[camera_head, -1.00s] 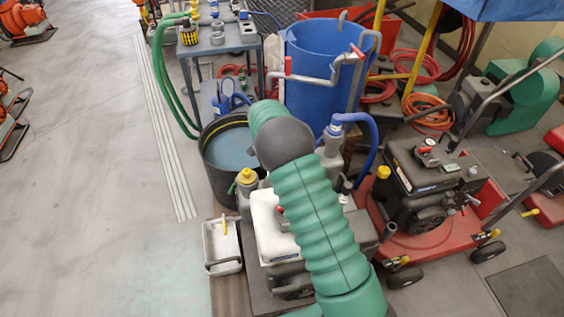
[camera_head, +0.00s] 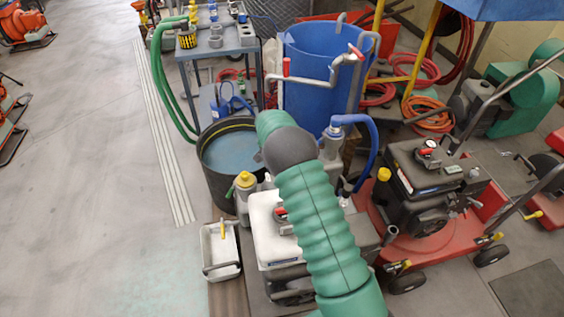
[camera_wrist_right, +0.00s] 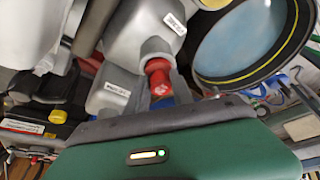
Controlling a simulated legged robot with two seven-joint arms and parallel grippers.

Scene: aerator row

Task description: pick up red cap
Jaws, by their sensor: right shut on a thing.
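The red cap (camera_wrist_right: 158,76) shows in the right wrist view, at the neck of a grey bottle (camera_wrist_right: 143,35), just beyond the dark edge of my green gripper housing. My right gripper (camera_wrist_right: 163,100) is shut on the red cap, with its fingers largely hidden behind the housing. I cannot tell whether the cap is still seated on the neck. In the head view my green ribbed right arm covers this spot, so the cap and jaws are hidden there. My left gripper is in neither view.
A dark tub of water (camera_head: 214,185) stands left of my arm, beside a yellow-capped grey bottle (camera_head: 243,188). A white-topped machine (camera_head: 267,235) lies close under the arm. A blue barrel (camera_head: 310,95) stands behind, a red wheeled machine (camera_head: 425,238) to the right. Floor at left is open.

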